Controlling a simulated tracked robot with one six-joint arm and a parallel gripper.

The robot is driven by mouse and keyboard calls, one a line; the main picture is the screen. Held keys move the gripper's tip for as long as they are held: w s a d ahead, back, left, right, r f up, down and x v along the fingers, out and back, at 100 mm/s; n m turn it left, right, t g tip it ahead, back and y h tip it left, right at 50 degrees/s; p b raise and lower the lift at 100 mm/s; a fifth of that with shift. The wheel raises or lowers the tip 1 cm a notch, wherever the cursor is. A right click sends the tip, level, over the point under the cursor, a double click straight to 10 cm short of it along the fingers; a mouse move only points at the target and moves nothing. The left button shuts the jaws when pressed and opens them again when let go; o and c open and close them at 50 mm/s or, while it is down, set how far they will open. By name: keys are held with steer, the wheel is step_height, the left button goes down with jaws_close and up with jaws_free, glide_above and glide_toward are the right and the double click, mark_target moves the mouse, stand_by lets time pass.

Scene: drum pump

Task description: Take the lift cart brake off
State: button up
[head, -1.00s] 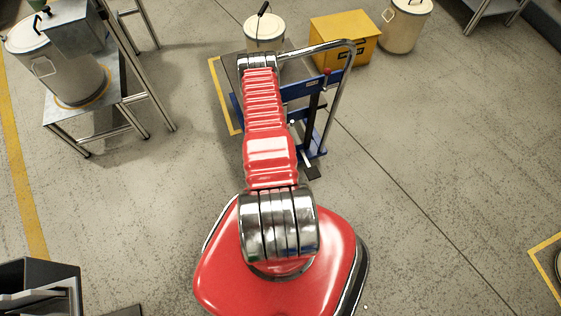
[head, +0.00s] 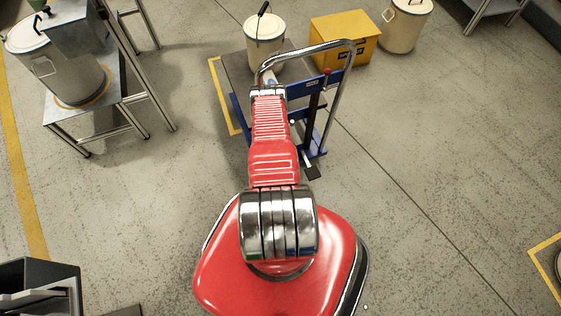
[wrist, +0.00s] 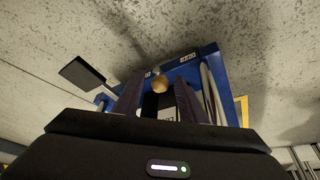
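The blue lift cart (head: 315,85) stands ahead of my base, with a curved chrome push handle (head: 347,95). A red-tipped lever (head: 327,71) rises by its handle, and a black foot pedal (head: 312,173) sticks out low at its near side. The pedal also shows at left in the wrist view (wrist: 82,73). My gripper (wrist: 160,92) is open there, its two dark fingers apart. A small tan ball knob (wrist: 160,84) shows between the fingertips, against the cart's blue frame; I cannot tell whether they touch it. In the head view my arm hides the gripper.
A yellow box (head: 346,38) and a cream drum (head: 406,25) stand behind. A metal stand (head: 112,98) with a large pot is at left.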

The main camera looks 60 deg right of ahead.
steer(key=shift+x, duration=1.1)
steer(key=shift+c, duration=0.4)
jaws_close()
